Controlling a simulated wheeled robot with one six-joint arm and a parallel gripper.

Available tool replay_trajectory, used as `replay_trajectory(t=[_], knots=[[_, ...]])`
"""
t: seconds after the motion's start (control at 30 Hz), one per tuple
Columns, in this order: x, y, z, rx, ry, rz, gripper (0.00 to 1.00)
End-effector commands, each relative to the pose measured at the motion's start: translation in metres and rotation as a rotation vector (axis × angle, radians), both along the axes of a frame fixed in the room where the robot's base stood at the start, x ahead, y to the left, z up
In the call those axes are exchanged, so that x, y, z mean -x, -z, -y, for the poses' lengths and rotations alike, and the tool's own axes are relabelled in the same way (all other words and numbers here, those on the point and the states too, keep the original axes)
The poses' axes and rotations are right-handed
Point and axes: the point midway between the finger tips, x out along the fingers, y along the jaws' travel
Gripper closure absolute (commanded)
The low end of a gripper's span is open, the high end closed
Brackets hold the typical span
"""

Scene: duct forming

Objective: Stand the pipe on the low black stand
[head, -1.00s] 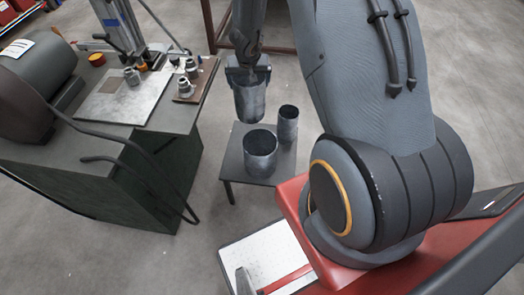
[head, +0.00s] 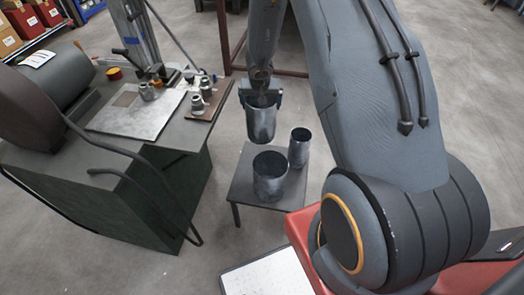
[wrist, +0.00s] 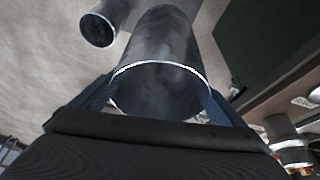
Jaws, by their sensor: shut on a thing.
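My gripper (head: 261,93) is shut on the wall of a grey metal pipe (head: 261,124), which hangs roughly upright below it. In the wrist view the jaws (wrist: 158,102) sit either side of the pipe's near rim (wrist: 163,42). The low black stand (head: 242,187) is below and nearer in the head view. It bears a wide open-topped pipe (head: 270,180) and a narrower pipe (head: 299,150) behind it to the right. The held pipe appears above the stand's far side, apart from both. Its exact height above the stand cannot be told.
A dark workbench (head: 80,182) with a grey plate (head: 138,111) and several small metal fittings stands to the left. Open floor (head: 400,20) lies at the back right.

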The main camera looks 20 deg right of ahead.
Motion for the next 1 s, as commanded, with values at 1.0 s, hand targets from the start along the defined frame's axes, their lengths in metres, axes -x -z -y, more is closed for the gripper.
replay_trajectory(t=[1.0], knots=[[-0.001,0.157,0.000,0.000,-0.002,-0.002,0.60]])
